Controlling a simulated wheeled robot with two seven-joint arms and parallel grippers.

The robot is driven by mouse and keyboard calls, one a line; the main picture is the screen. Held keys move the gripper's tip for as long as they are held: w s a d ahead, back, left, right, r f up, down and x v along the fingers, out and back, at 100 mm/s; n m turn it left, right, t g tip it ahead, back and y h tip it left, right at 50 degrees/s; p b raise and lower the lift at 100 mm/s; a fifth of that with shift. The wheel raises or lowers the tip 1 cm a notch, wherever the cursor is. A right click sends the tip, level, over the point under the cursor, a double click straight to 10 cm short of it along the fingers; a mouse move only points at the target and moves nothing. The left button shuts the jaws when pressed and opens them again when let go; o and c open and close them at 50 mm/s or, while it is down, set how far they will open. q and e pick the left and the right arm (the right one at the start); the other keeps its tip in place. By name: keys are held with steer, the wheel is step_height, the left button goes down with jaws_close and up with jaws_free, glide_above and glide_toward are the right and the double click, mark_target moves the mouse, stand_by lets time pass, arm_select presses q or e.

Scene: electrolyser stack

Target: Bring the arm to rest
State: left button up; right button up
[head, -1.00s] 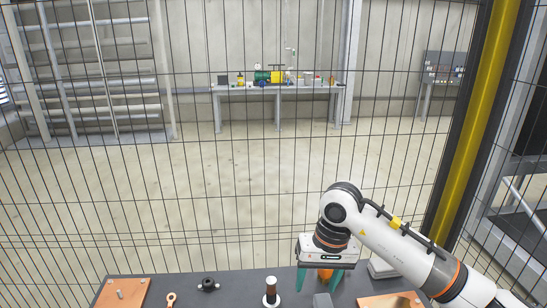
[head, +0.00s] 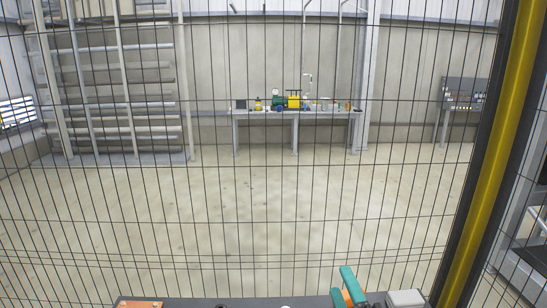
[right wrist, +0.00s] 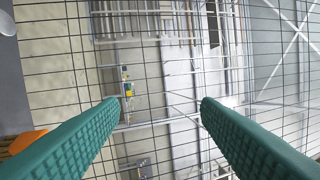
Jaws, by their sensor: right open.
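My right gripper (head: 343,282) shows at the bottom edge of the head view, right of the middle. Its teal fingers point up and away, and the arm behind them is out of the picture. In the right wrist view the two ribbed fingers (right wrist: 158,102) stand wide apart with nothing between them. They face the wire fence, with the room tilted sideways behind it. An orange thing (right wrist: 22,141) shows beside the left finger; I cannot tell what it is. My left gripper is not in view.
A strip of dark bench (head: 190,302) runs along the bottom, with a copper-coloured plate (head: 140,304) at its left. A grey-white block (head: 406,298) is right of my gripper. The wire fence (head: 250,200) and a yellow post (head: 490,150) stand beyond. A far table (head: 295,112) holds equipment.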

steer(key=s+d+f+m+g+h, duration=0.2)
steer(key=s+d+f+m+g, duration=0.2)
steer(key=f+m, duration=0.3)
steer(key=s+d+f+m+g+h, duration=0.3)
steer(key=s+f+m+g, duration=0.1)
steer(key=f, duration=0.4)
steer(key=s+f+m+g+y, duration=0.1)
steer(key=s+f+m+g, duration=0.65)
steer(key=s, duration=0.75)
step_height(320, 180, down, 29)
steer(key=s+n+g, duration=0.2)
steer(key=s+g, duration=0.1)
steer(key=s+d+f+b, duration=0.1)
steer(key=s+d+f, duration=0.2)
steer(key=s+f, duration=1.2)
steer(key=shift+d+f+g, duration=0.15)
steer(key=shift+f+g, duration=0.2)
steer(key=shift+f, duration=0.1)
